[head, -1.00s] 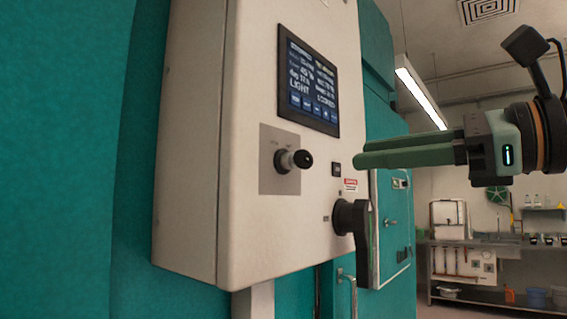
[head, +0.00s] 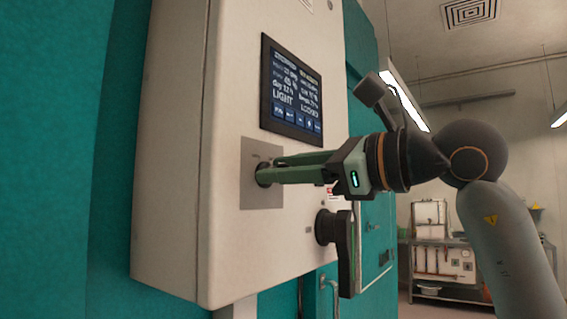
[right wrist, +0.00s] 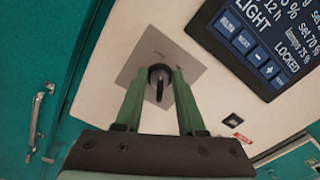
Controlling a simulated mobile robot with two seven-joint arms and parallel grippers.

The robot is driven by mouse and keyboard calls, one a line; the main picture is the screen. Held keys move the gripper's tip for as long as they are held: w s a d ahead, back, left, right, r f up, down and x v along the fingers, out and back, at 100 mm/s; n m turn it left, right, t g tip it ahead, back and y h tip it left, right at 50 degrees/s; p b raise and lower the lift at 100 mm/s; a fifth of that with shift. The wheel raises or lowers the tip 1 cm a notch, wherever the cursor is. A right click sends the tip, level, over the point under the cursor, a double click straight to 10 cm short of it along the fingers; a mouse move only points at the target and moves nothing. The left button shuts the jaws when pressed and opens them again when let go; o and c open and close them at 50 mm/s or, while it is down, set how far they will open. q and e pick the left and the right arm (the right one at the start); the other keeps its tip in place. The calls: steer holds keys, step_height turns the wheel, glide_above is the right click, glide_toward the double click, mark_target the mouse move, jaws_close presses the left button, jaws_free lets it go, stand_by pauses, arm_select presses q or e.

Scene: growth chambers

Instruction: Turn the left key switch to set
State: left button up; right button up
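The key switch (right wrist: 159,78) is a black round knob with a key, on a square grey plate (head: 261,200) on the front of a white control box. In the right wrist view the key's bow points toward the camera. My right gripper (head: 266,170) is at the switch, its two green fingers on either side of the key. In the right wrist view the fingers (right wrist: 160,88) stand apart around the key, with no clear grip on it. In the head view the fingertips hide most of the switch. My left gripper is not in view.
A screen (head: 291,92) reading LIGHT and LOCKED is above the switch. A black rotary handle (head: 341,245) juts out below my right gripper. Teal cabinet doors surround the box.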

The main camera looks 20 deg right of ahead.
jaws_close()
stand_by(0.3)
stand_by(0.5)
steer(key=m, duration=0.3)
steer(key=m+b, duration=0.1)
steer(key=m, duration=0.2)
steer(key=shift+w+d+m, duration=0.1)
steer(key=shift+w+m, duration=0.1)
steer(key=shift+m, duration=0.1)
steer(key=m+b, duration=0.1)
steer(key=m, duration=0.4)
steer(key=shift+d+b, duration=0.1)
steer(key=shift+b, duration=0.25)
steer(key=shift+w, duration=0.1)
steer(key=shift+m, duration=0.3)
